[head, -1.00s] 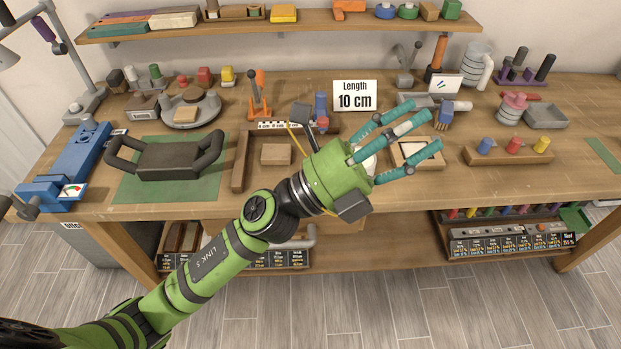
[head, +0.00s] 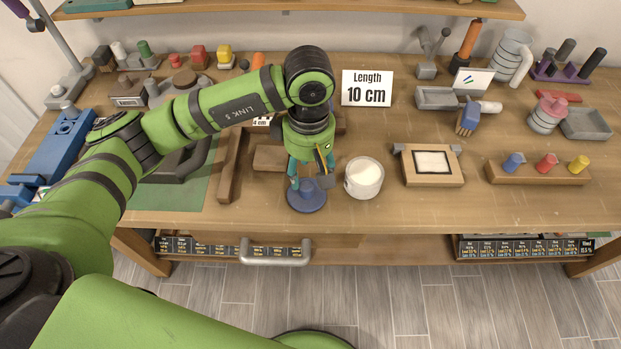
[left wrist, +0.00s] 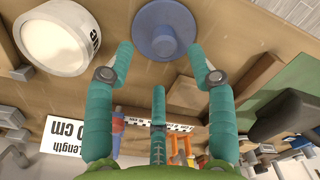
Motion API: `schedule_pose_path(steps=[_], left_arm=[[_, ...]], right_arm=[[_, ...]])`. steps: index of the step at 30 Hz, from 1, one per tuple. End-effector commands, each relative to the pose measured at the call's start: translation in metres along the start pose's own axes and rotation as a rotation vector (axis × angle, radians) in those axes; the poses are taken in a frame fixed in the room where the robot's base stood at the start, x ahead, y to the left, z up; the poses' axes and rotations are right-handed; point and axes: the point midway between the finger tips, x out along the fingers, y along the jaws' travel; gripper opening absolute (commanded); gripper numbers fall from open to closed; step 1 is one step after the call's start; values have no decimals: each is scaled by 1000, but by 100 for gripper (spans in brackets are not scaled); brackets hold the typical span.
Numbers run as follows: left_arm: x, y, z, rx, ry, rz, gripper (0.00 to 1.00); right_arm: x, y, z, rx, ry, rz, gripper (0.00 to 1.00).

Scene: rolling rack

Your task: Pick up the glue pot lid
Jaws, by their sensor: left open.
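The glue pot lid (head: 307,199) is a round blue disc with a raised knob, lying near the front edge of the workbench. It also shows in the left wrist view (left wrist: 162,29), knob towards the camera. My left gripper (head: 308,176) points down over the lid with its teal fingers spread. In the left wrist view the open fingers (left wrist: 162,68) stand either side of the lid, apart from it. The glue pot (head: 364,180), a white cylinder with a pale top, stands just right of the lid; it also shows in the left wrist view (left wrist: 62,38). My right gripper is not in view.
A wooden frame (head: 434,166) and a peg block with blue, red and yellow pegs (head: 538,173) stand to the right. A wooden bar (head: 235,168) and green mat lie left. The "10 cm" sign (head: 366,88) stands behind. Bare bench lies between pot and frame.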

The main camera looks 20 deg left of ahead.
Motion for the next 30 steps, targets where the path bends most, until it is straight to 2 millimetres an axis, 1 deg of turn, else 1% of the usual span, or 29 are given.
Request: schedule_pose_path(steps=[1,3,6,8,9,11,14,15,18,20,21,23,24,25,30], left_arm=[[3,-1,0,0,-2,-3,56],[10,-2,-1,-1,-3,-4,56],[24,-3,-2,-2,-6,-7,56],[34,-4,-4,-1,-6,-6,56],[41,-2,-3,-1,-5,-3,56],[48,-2,-3,-2,-6,-2,56],[55,-2,-3,1,-5,0,56],[56,-2,-3,1,-5,1,56],[57,-2,-3,1,-5,2,56],[57,-2,-3,1,-5,2,56],[57,-2,-3,1,-5,2,48],[57,-1,-3,1,-5,2,24],[57,-1,-3,1,-5,2,8],[57,-1,-3,1,-5,2,0],[57,-1,-3,0,-5,2,0]], right_arm=[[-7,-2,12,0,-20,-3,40],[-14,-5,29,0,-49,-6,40],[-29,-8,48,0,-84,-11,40],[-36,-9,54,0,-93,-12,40],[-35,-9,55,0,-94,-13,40],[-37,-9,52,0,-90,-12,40],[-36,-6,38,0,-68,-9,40],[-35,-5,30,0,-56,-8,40],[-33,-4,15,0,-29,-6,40],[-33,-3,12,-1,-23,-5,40],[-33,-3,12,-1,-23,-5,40],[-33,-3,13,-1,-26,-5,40],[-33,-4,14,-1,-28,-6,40],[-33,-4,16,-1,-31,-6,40],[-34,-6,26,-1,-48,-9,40]])
